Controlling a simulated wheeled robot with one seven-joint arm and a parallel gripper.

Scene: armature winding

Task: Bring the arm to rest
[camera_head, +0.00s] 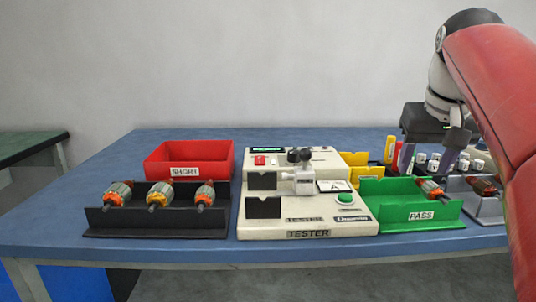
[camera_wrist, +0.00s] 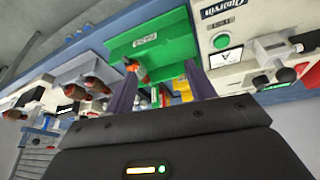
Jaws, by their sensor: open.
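My red and grey arm comes in from the right in the head view. My gripper (camera_head: 427,163) hangs above the back right of the table, behind the green PASS tray (camera_head: 408,214). In the wrist view my gripper (camera_wrist: 160,84) has its two fingers apart, with nothing held between them. An armature (camera_head: 432,191) with an orange part lies at the right end of the PASS tray. Part of my arm hides the far right of the table.
The tester (camera_head: 305,229) stands mid-table. Left are the red SHORT bin (camera_head: 188,150) and a black rack (camera_head: 150,225) bearing three armatures. A grey holder (camera_head: 487,207) with another armature, small white parts (camera_head: 434,164) and a yellow bin (camera_head: 352,160) are near my gripper. The table's left is clear.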

